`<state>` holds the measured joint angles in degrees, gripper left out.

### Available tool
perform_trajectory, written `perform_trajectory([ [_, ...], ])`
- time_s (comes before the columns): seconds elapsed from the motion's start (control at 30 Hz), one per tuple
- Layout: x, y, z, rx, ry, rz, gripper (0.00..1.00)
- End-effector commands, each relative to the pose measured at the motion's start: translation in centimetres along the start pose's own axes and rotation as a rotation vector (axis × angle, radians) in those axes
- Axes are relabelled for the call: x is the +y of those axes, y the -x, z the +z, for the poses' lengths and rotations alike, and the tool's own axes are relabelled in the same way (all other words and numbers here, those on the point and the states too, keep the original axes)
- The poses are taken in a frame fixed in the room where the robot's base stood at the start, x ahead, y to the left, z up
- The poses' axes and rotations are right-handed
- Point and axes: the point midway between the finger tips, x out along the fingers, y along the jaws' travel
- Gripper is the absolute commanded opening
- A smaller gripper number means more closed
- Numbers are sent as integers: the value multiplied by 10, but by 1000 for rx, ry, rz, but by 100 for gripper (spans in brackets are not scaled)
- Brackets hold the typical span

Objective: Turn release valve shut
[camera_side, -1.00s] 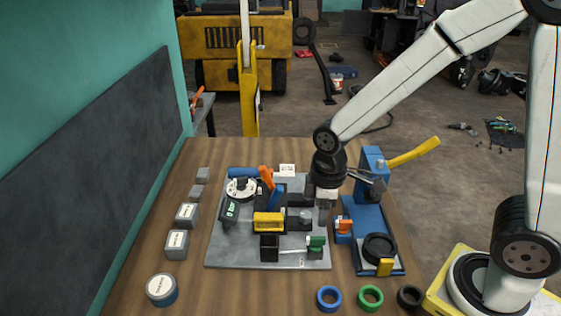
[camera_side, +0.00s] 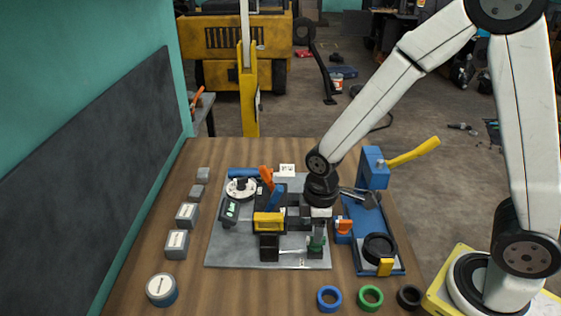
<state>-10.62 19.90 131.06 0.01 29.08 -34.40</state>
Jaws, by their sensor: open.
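A small green-handled valve (camera_side: 317,245) sits at the front right of the grey plate, at the end of a thin silver pipe. A small orange-handled valve (camera_side: 344,226) sits on a blue block just to the right, by the blue press. No label shows which is the release valve. My gripper (camera_side: 318,230) points down with its jaws open, directly above or around the green handle, and hides part of it. I cannot tell whether the fingers touch the handle.
The blue press (camera_side: 372,166) with its yellow lever stands close on the right. A yellow block (camera_side: 268,222), an orange lever (camera_side: 266,176) and other fittings crowd the grey plate (camera_side: 225,255).

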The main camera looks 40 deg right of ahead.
Motion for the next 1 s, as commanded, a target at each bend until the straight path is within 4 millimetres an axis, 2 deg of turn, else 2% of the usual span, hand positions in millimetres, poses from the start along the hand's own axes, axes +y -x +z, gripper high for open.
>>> perform_trajectory([
  [0.1, 0, -13, 1, -3, 0, -2, 53],
  [0.3, 0, -26, 0, 0, 0, 0, 53],
  [0.77, 0, -32, 0, 1, 0, 1, 53],
  [0.9, 0, -31, 0, 1, 0, 0, 8],
  [0.93, 0, -31, 0, 1, 0, 0, 0],
  [1.0, 0, -31, 0, 1, 0, 0, 0],
])
